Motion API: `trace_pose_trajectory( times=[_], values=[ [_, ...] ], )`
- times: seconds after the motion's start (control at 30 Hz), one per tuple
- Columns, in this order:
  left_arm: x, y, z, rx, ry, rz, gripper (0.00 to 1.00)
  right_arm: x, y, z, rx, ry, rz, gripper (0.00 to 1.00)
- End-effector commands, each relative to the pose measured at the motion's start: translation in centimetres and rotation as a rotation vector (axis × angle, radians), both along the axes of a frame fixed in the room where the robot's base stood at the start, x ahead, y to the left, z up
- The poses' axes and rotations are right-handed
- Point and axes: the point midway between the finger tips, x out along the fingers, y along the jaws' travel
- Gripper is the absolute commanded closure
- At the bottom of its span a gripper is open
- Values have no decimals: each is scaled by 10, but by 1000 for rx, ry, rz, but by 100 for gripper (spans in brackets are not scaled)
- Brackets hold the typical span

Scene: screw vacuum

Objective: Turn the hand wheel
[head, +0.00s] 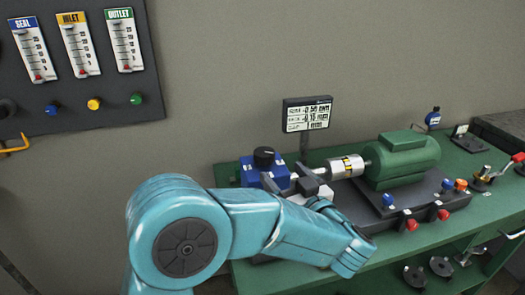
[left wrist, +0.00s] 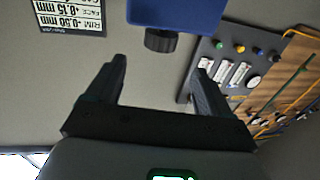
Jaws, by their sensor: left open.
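A round black knob (head: 264,157), which looks like the hand wheel, sits on top of a blue block at the left end of the green machine. In the left wrist view the picture is upside down, and the black knob (left wrist: 165,40) shows under the blue block (left wrist: 175,14). My left gripper (head: 283,174) is in front of the blue block. Its dark fingers are spread, and the left wrist view shows nothing held between the fingertips (left wrist: 162,63). The knob appears between and beyond the fingertips, apart from them. My arm hides part of the block's base. My right gripper is not in view.
A digital display (head: 307,115) stands behind the shaft coupling (head: 346,167) and green motor (head: 402,160). Red valves and blue and orange caps line the machine's front right. A gauge panel (head: 80,65) hangs on the wall at left. The green bench (head: 478,222) has some free room at right.

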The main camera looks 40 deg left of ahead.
Motion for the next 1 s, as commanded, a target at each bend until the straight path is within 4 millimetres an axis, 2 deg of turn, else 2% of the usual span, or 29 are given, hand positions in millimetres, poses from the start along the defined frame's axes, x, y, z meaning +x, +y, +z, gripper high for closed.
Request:
trace_pose_trajectory(
  times=[0.2,0.4,0.6,0.87,0.9,0.97,1.0],
  values=[
    [25,48,1,0,-1,5,19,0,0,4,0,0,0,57],
    [45,81,0,0,-1,3,19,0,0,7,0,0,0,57],
    [54,96,0,1,0,0,19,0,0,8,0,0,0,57],
    [56,98,0,0,0,-1,19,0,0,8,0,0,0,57],
    [56,98,0,0,0,-1,22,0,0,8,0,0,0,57],
    [56,98,0,0,0,-1,42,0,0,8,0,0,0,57],
    [56,98,0,0,0,-1,55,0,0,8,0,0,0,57]
  ],
)
